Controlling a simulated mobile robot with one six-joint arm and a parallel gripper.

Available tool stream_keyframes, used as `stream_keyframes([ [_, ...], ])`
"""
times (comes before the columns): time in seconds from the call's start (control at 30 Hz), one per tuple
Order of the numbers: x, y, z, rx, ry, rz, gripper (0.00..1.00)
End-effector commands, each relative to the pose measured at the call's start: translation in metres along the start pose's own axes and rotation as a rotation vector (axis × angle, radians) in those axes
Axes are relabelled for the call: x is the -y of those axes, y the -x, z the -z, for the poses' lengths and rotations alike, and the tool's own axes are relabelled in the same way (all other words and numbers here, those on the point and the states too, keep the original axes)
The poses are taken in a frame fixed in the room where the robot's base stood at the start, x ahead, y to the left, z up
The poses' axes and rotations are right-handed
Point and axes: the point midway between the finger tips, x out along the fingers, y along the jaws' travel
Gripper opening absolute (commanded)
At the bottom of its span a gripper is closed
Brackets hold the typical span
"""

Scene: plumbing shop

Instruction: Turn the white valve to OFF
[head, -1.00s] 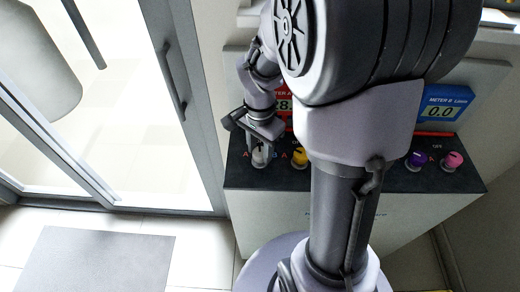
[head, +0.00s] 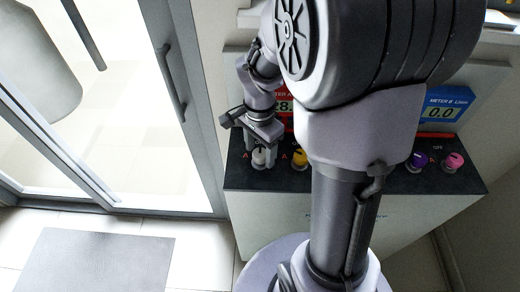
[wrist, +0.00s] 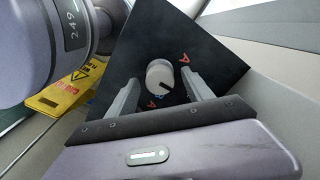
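The white valve (head: 261,158) is a round knob at the left end of the dark panel top (head: 345,180). In the wrist view the white valve (wrist: 160,75) has a black pointer mark toward the lower right, with red "A" letters on two sides. My gripper (head: 263,148) is above the valve in the head view. In the wrist view my gripper (wrist: 160,84) has its fingers spread apart on either side of the knob, with visible gaps. Whether the tips reach down beside the knob is unclear. The OFF label cannot be read here.
A yellow valve (head: 300,159) stands close to the right of the white one. Purple (head: 417,161) and pink (head: 452,162) valves are farther right. A red meter (head: 284,106) is partly hidden; blue meter B (head: 446,104) reads 0.0. A yellow caution sign (wrist: 65,92) lies left in the wrist view.

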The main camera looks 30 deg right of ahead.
Motion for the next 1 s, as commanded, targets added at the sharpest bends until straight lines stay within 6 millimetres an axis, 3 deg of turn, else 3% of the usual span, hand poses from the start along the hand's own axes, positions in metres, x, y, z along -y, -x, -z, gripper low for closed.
stream_keyframes([
  [0.23,0.0,0.001,0.0,0.0,0.0,0.0,0.59],
  [0.33,0.0,0.012,0.0,0.0,0.0,0.001,0.59],
  [0.7,0.001,0.132,0.0,-0.002,0.001,0.003,0.59],
  [0.83,0.0,0.159,0.0,0.0,0.0,0.001,0.59],
  [1.0,0.0,0.174,0.0,-0.001,0.001,0.0,0.59],
])
